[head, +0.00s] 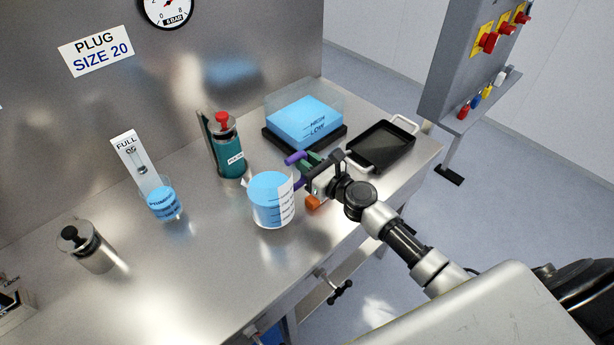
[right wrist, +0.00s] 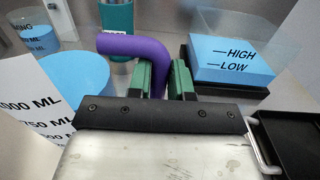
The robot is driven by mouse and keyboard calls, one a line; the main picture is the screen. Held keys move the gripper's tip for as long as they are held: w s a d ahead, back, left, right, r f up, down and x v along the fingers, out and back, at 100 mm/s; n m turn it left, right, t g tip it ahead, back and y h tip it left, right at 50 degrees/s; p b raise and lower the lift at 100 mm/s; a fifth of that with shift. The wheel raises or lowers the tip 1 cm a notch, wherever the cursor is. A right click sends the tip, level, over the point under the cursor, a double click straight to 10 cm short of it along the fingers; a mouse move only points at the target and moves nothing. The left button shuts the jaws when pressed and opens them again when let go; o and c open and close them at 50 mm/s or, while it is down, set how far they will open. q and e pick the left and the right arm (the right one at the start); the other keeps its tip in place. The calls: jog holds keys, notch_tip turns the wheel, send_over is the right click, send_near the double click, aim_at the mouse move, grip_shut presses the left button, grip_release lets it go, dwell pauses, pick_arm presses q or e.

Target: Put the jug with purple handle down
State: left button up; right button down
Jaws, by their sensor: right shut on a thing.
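The jug (head: 270,204) with the purple handle (head: 297,158) holds blue liquid and is upright at the middle of the steel bench. I cannot tell if its base touches the bench. My right gripper (head: 308,172) comes in from the right and is shut on the purple handle. In the right wrist view the green fingers (right wrist: 168,80) sit on both sides of the handle (right wrist: 135,46), with the jug's blue liquid (right wrist: 68,82) to the left. My left gripper is not in view.
A teal canister (head: 229,155) stands behind the jug, a small beaker (head: 163,204) to its left. A clear tank with blue liquid (head: 304,122) and a black tray (head: 381,146) are at the back right. A steel canister (head: 90,250) is far left. The front bench is clear.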

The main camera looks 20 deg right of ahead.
notch_tip(320, 180, down, 4)
jog(key=shift+w+b, duration=0.1)
jog(key=shift+b, duration=0.8)
jog(key=shift+f+b, duration=0.25)
jog(key=shift+b, duration=0.05)
jog(key=c, duration=1)
grip_release()
jog(key=shift+r, duration=0.1)
